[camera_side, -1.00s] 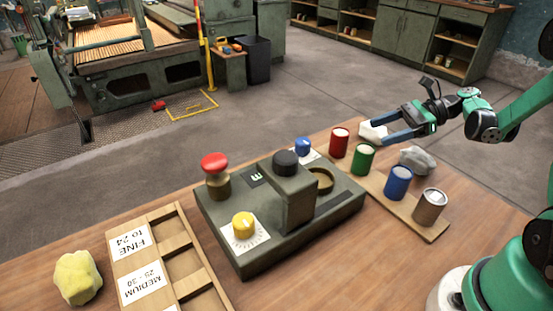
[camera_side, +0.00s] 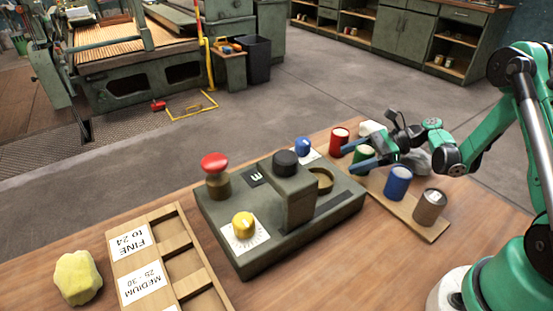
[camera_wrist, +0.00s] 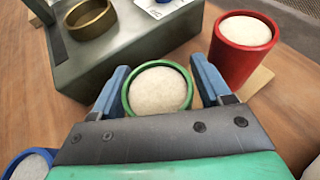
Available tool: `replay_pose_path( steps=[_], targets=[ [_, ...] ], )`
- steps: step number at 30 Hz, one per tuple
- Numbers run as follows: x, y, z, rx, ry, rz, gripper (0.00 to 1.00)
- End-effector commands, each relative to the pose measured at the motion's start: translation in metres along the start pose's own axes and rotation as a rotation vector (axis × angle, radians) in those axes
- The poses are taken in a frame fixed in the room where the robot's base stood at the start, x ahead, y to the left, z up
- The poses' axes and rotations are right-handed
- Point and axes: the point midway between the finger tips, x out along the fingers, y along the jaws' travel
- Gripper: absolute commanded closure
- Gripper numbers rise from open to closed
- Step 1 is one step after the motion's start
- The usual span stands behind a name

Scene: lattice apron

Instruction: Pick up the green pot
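The green pot (camera_wrist: 160,88) is between the two blue fingers of my gripper (camera_wrist: 158,86) in the wrist view. It has a pale fill inside a green rim. A small gap seems to show on each side of the rim, so the fingers look open around it. In the side view the green pot (camera_side: 362,154) stands on the wooden strip, partly hidden by my gripper (camera_side: 358,156), whose fingers are down at pot height. Whether the fingers touch the pot is not clear.
A red pot (camera_side: 339,140) stands close beside the green one, by one finger. A blue pot (camera_side: 398,183) and a brown pot (camera_side: 430,207) stand on the other side. The grey machine (camera_side: 280,215) with a brass ring (camera_wrist: 90,18) is near. Bare table lies in front.

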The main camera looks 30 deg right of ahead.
Motion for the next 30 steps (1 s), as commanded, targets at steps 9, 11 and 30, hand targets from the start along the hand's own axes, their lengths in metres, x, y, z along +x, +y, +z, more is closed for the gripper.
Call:
replay_pose_path(
  steps=[9,11,30],
  targets=[
    [0.0,0.0,0.0,0.0,0.0,0.0,0.99],
    [0.0,0.0,0.0,0.0,0.0,0.0,0.99],
    [-0.023,0.0,0.054,0.0,0.0,0.0,0.99]
  ],
)
